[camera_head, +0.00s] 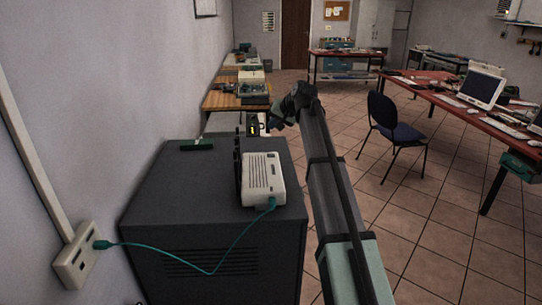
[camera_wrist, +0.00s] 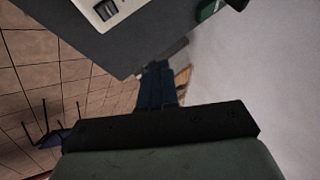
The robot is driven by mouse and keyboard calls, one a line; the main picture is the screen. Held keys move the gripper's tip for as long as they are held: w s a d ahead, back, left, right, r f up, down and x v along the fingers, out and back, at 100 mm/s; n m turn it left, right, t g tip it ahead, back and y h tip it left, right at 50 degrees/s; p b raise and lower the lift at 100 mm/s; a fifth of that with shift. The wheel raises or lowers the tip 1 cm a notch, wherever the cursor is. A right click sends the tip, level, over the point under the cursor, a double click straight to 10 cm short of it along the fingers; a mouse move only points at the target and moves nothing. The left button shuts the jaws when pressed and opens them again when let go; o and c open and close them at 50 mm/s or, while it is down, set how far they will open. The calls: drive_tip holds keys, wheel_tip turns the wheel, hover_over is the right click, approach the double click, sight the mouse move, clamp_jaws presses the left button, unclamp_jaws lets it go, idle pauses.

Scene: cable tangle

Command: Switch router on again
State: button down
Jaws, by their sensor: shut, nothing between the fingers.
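The white router (camera_head: 263,180) stands on top of a dark grey cabinet (camera_head: 165,190), with dark antennas along its left side. A teal cable (camera_head: 238,243) runs from its near end to the white wall socket (camera_head: 78,262). In the wrist view the corner of the router (camera_wrist: 124,6) shows at the top edge, with a dark rocker switch (camera_wrist: 106,10) on it; its position is too small to tell. My gripper (camera_head: 252,129) is beyond the router's far end, apart from it. In the wrist view its dark fingers (camera_wrist: 158,70) are together and empty.
A small green object (camera_head: 197,144) lies at the back of the cabinet top, near the wall. My arm passes along the cabinet's right side. Work tables (camera_head: 235,101) stand behind, and a blue chair (camera_head: 392,130) and a desk stand to the right. The tiled floor between is clear.

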sight(273, 155)
drive_tip(key=shift+f, duration=4.35)
drive_tip(key=shift+f, duration=0.1)
drive_tip(key=shift+f, duration=0.35)
drive_tip(key=shift+f, duration=0.35)
drive_tip(key=shift+r, duration=0.8)
drive_tip(key=shift+r, duration=0.1)
drive_tip(key=shift+r, duration=2.4)
